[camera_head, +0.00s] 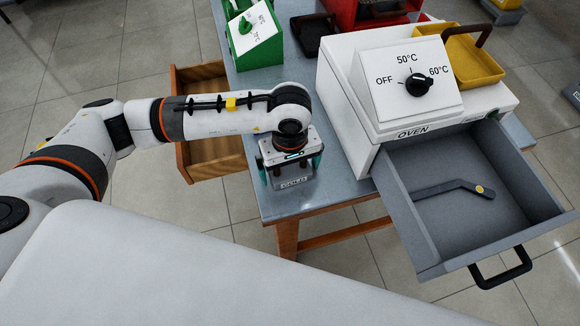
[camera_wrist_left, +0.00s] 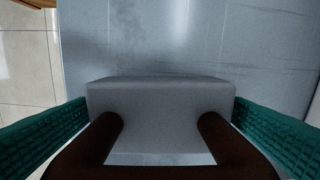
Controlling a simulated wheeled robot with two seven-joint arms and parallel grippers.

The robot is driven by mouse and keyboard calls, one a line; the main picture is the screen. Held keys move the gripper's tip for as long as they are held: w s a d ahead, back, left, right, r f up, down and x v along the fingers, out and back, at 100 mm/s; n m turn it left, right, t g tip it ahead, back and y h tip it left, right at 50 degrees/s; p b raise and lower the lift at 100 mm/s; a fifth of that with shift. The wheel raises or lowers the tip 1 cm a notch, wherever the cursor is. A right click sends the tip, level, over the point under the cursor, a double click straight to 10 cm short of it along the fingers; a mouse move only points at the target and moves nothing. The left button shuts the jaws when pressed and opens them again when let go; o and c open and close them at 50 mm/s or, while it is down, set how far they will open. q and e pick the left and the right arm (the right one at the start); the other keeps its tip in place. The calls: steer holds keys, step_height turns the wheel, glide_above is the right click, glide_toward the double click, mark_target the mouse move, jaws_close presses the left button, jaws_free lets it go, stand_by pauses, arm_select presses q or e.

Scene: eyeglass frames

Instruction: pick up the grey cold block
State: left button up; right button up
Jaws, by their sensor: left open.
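The grey cold block (camera_head: 293,184) stands on the metal table top near its front edge, its "COLD" label facing front. My left gripper (camera_head: 291,172) points down over it and hides most of its top. In the left wrist view the block (camera_wrist_left: 160,100) lies between the two green finger pads of my left gripper (camera_wrist_left: 160,128), which is open with one pad on each side. A dark brown handle (camera_wrist_left: 212,130) rises from the block, close under the camera. Whether the pads touch the block I cannot tell. My right gripper is out of view.
The white oven (camera_head: 395,95) stands to the right, its grey drawer (camera_head: 450,240) pulled out with a dark temple piece (camera_head: 455,187) inside. A yellow tray (camera_head: 478,60) rests on the oven. A green dial box (camera_head: 252,40) stands behind; an open wooden drawer (camera_head: 200,80) juts out left.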

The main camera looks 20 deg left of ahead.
arm_select(q)
steer(key=c, duration=1.1)
steer(key=shift+c, duration=0.3)
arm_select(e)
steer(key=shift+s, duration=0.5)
arm_select(q)
steer(key=shift+r, duration=0.15)
steer(key=shift+w+r, duration=0.1)
steer(key=shift+r, duration=0.3)
step_height(320, 180, up, 9)
steer(key=shift+b, duration=0.35)
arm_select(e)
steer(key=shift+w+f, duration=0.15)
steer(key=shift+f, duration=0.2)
